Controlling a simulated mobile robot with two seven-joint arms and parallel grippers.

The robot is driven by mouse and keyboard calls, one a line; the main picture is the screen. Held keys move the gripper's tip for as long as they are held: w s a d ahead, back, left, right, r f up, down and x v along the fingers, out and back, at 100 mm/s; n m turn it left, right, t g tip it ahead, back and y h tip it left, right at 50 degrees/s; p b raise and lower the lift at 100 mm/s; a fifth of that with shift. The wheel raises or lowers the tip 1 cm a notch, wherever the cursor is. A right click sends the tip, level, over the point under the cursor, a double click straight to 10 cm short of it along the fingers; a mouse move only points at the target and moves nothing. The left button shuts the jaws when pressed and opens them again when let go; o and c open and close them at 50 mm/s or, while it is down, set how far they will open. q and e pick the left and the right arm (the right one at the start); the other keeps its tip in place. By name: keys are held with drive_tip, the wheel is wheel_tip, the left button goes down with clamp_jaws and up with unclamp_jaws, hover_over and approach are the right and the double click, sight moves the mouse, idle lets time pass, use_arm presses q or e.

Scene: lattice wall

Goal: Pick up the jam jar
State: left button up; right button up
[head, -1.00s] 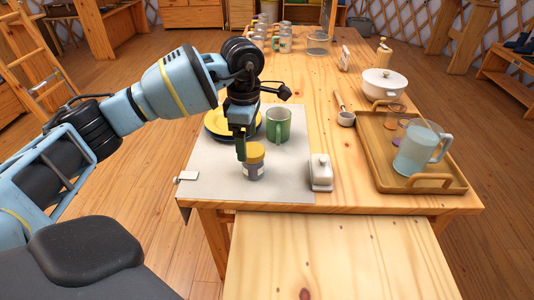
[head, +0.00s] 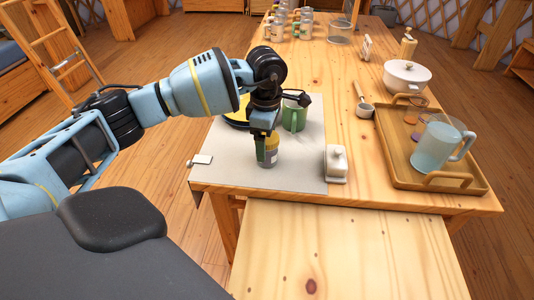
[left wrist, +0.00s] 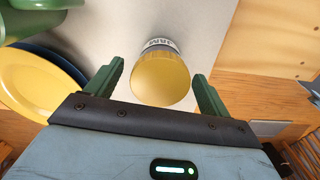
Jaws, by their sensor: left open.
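The jam jar (head: 271,157) has a yellow lid and a light label and stands upright on the grey mat near the table's front. My left gripper (head: 264,137) points down at the jar and partly covers it in the head view. In the left wrist view the jar's yellow lid (left wrist: 160,79) shows between the two green fingers of the open left gripper (left wrist: 158,70). A gap shows on each side of the lid, and the fingers do not grip it. My right gripper is not in view.
A green mug (head: 293,115) stands just behind the jar, and a yellow plate (left wrist: 32,82) on a blue one lies beside it. A white butter dish (head: 336,163) is to the right. A wooden tray (head: 399,160) holds a pitcher (head: 437,147).

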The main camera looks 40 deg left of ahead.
use_arm(q)
drive_tip(key=shift+f, duration=1.2)
drive_tip(key=shift+r, duration=0.1)
drive_tip(key=c, duration=1.3)
drive_tip(key=shift+r, duration=0.85)
drive_tip(key=shift+s+d+r, duration=0.15)
drive_tip(key=shift+r, duration=0.35)
drive_tip(key=shift+s+d+r, duration=0.1)
drive_tip(key=shift+d+r, duration=0.05)
drive_tip(key=shift+r, duration=0.3)
drive_tip(key=s+d, duration=0.3)
drive_tip(key=s+d+r, duration=0.1)
drive_tip(key=s+d, duration=0.6)
drive_tip(key=d, duration=0.1)
drive_tip(key=shift+s+r, duration=0.2)
drive_tip(key=shift+s, duration=0.15)
